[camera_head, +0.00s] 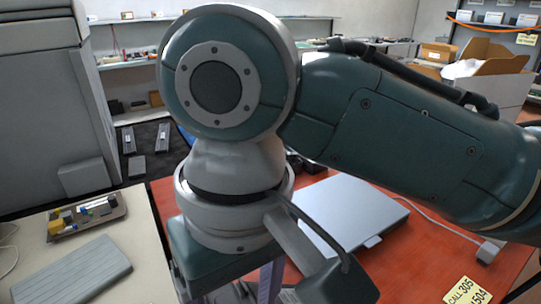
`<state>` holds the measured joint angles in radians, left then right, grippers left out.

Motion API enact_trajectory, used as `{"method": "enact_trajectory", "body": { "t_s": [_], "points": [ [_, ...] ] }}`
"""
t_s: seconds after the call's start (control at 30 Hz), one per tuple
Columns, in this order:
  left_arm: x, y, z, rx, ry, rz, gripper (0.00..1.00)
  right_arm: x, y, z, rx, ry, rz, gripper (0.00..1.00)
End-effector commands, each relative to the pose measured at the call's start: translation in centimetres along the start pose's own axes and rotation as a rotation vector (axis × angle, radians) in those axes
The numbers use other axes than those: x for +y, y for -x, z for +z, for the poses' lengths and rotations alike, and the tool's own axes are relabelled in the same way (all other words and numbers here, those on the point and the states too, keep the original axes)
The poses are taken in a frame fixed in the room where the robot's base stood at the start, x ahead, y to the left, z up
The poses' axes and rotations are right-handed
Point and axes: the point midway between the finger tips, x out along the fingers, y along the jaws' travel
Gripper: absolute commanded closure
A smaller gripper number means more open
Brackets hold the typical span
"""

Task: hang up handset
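I cannot make out a handset or its cradle for certain. My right arm comes in from the right and fills the middle of the head view. Its wrist points down over the near left edge of the red table (400,262). The fingertips of my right gripper are hidden or cut off, so I cannot tell its opening or whether it holds anything. A small dark object (297,164) shows partly behind the wrist. A small pale block (488,250) sits at the right at the end of a light cable. My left gripper is not in view.
A closed silver laptop-like slab (352,212) lies on the red table. Yellow labels (466,291) are at its front right. A pale table at left holds a keyboard (75,274) and a tray of small parts (87,217). Open cardboard boxes (490,66) stand at back right.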

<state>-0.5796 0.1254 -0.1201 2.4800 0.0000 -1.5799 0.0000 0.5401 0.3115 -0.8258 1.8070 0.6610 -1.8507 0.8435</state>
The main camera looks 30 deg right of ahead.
Motion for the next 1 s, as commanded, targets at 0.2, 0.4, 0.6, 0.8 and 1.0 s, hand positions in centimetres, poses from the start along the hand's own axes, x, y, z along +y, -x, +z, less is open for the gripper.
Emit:
{"method": "enact_trajectory", "body": {
  "t_s": [0.2,0.4,0.6,0.8,1.0],
  "points": [
    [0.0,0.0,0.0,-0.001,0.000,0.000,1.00,-1.7,-1.7,4.1,0.133,0.089,-0.182,0.28],
    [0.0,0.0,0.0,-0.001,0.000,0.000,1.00,3.4,-2.1,7.9,0.262,0.076,-0.102,0.28],
    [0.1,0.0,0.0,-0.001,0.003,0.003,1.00,8.7,-1.6,11.3,0.284,0.081,0.053,0.28],
    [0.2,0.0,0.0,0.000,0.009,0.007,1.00,9.8,-1.3,12.1,0.283,0.089,0.094,0.28],
    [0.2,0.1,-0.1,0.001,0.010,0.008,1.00,9.8,-1.3,12.1,0.282,0.089,0.092,0.28]
  ]
}}
